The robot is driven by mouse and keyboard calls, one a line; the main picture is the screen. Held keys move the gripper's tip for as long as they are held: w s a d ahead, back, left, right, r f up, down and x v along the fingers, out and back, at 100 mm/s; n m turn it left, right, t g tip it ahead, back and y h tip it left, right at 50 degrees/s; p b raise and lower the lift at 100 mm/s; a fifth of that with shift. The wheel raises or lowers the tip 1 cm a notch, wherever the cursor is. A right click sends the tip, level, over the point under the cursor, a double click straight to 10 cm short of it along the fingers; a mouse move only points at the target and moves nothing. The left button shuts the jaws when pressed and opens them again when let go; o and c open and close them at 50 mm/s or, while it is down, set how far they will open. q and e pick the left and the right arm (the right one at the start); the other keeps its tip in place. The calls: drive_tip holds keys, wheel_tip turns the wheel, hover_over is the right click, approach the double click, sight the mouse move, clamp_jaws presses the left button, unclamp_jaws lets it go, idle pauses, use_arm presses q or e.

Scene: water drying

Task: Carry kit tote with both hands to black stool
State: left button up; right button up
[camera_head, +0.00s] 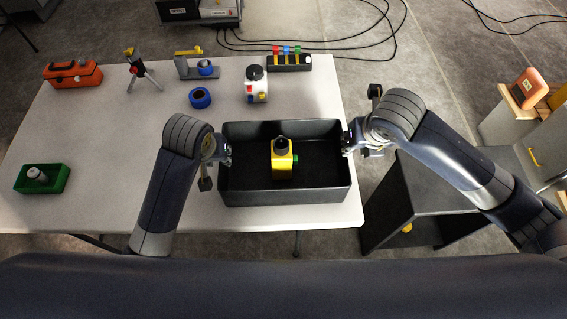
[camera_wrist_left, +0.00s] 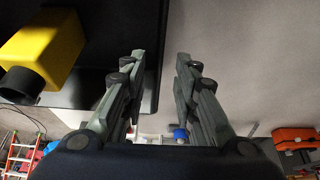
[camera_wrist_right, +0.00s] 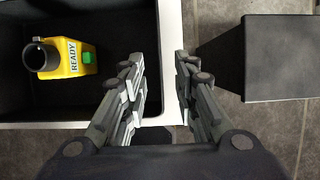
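The kit tote (camera_head: 335,190) is a black open box near the right front of the white table. A yellow device with a dark round top (camera_head: 282,160) stands inside it; the right wrist view shows a "READY" label on it (camera_wrist_right: 72,55). My left gripper (camera_head: 222,160) is at the tote's left wall, fingers apart, with the wall edge between them in the left wrist view (camera_wrist_left: 160,56). My right gripper (camera_head: 350,142) is at the right wall, also with fingers apart (camera_wrist_right: 158,58). The black stool (camera_head: 392,205) stands on the floor right of the table, partly behind my right arm.
The white table (camera_head: 110,130) holds an orange toolbox (camera_head: 72,73), a green tray (camera_head: 42,178), blue tape (camera_head: 200,98), a white bottle (camera_head: 256,88) and a black rack (camera_head: 290,62). Grey furniture with an orange case (camera_head: 530,88) stands right. Cables lie on the floor behind.

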sight(228, 168)
use_arm(q)
drive_tip(key=shift+f, duration=0.1)
use_arm(e)
drive_tip(key=shift+f, duration=0.1)
